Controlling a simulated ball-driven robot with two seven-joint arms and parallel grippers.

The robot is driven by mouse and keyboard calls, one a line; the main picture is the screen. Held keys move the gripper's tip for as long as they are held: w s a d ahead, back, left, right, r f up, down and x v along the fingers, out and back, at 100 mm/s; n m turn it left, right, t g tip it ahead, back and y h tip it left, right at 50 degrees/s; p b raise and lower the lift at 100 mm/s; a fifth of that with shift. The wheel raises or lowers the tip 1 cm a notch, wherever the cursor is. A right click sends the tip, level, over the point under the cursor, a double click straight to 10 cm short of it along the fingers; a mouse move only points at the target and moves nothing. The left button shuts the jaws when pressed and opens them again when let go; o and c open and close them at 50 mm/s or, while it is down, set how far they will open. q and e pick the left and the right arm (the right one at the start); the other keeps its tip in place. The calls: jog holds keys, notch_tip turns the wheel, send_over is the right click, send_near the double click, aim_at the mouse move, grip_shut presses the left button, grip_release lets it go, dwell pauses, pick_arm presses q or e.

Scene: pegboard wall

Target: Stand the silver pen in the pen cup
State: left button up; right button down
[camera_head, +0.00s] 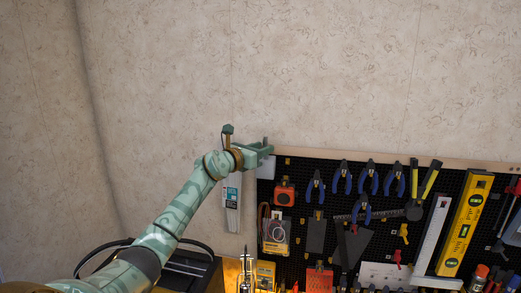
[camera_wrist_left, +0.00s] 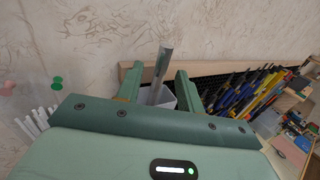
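My left gripper (camera_head: 248,146) is at the top left corner of the pegboard. In the left wrist view its two green fingers (camera_wrist_left: 158,88) are spread apart. The silver pen (camera_wrist_left: 162,68) stands slightly tilted between them, with a gap on each side. The pale pen cup (camera_wrist_left: 168,99) shows low between the fingers, around or just behind the pen's lower part. The pen's lower end is hidden, so I cannot tell how deep it sits. In the head view a pale piece below the gripper looks like the cup (camera_head: 266,168); the pen cannot be made out there. My right gripper is out of view.
The black pegboard (camera_head: 300,173) holds several blue-handled pliers (camera_head: 341,178), an orange tape measure (camera_head: 284,193) and a yellow level (camera_head: 465,222). A long pale tool (camera_head: 232,203) hangs left of it. The beige wall (camera_head: 330,70) above is clear. A green pushpin (camera_wrist_left: 57,82) is on the left.

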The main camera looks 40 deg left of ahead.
pick_arm(q)
jog(key=s+b, duration=0.5)
jog(key=s, duration=1.1)
jog(key=shift+s+b, duration=0.2)
jog(key=shift+b, duration=0.1)
jog(key=shift+d, duration=0.1)
